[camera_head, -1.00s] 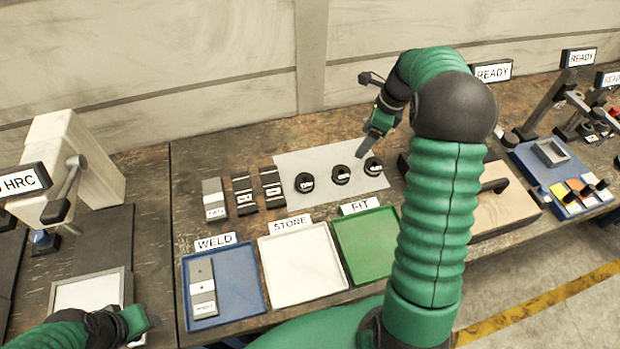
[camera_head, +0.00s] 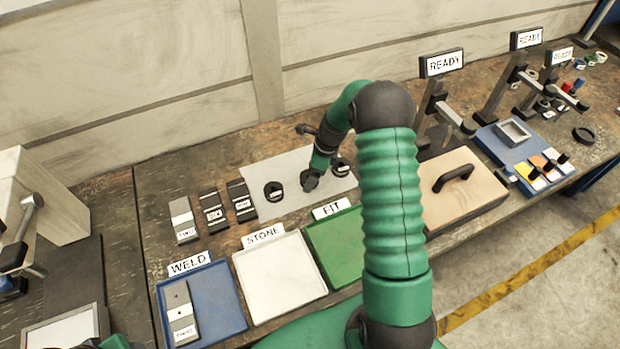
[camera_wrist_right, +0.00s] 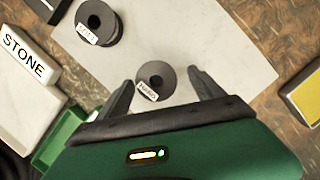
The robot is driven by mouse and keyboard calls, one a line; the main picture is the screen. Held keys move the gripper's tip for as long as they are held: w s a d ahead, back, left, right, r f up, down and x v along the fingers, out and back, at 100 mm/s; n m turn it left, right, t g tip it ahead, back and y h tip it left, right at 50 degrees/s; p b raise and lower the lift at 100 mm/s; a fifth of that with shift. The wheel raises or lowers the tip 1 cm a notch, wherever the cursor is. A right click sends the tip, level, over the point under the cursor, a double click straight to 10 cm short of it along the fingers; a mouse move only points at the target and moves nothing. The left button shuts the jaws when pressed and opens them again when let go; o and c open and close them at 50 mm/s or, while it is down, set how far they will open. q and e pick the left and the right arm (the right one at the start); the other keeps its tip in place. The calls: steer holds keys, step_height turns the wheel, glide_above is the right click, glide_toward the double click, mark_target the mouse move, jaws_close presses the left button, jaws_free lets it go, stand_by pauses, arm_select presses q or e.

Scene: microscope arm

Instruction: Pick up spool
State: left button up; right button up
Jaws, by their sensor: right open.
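Three dark spools were in a row on the grey sheet. The left spool (camera_head: 274,191) and the right spool (camera_head: 340,166) show in the head view. My right gripper (camera_head: 311,181) covers the middle one there. In the right wrist view a round dark spool with a white label (camera_wrist_right: 155,82) lies between the two open fingertips of my right gripper (camera_wrist_right: 161,77), with gaps on both sides. I cannot tell how far the tips are above the sheet. Another labelled spool (camera_wrist_right: 97,22) is at the upper left. Only a sliver of my left gripper (camera_head: 116,342) shows, its fingers unclear.
The grey sheet (camera_head: 262,155) lies at the back of the bench. Blue WELD (camera_head: 220,291), white STONE (camera_head: 280,279) and green FIT (camera_head: 338,245) trays stand in front. Several dark and grey blocks (camera_head: 213,211) are to the left. A handled wooden lid (camera_head: 462,200) is to the right.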

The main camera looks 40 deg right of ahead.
steer(key=shift+r, duration=0.1)
steer(key=shift+c, duration=1.2)
steer(key=shift+s+a+r, duration=0.1)
steer(key=shift+a+r, duration=0.05)
steer(key=shift+a, duration=0.25)
steer(key=c, duration=1.2)
steer(key=shift+d, duration=0.3)
steer(key=shift+c, duration=0.7)
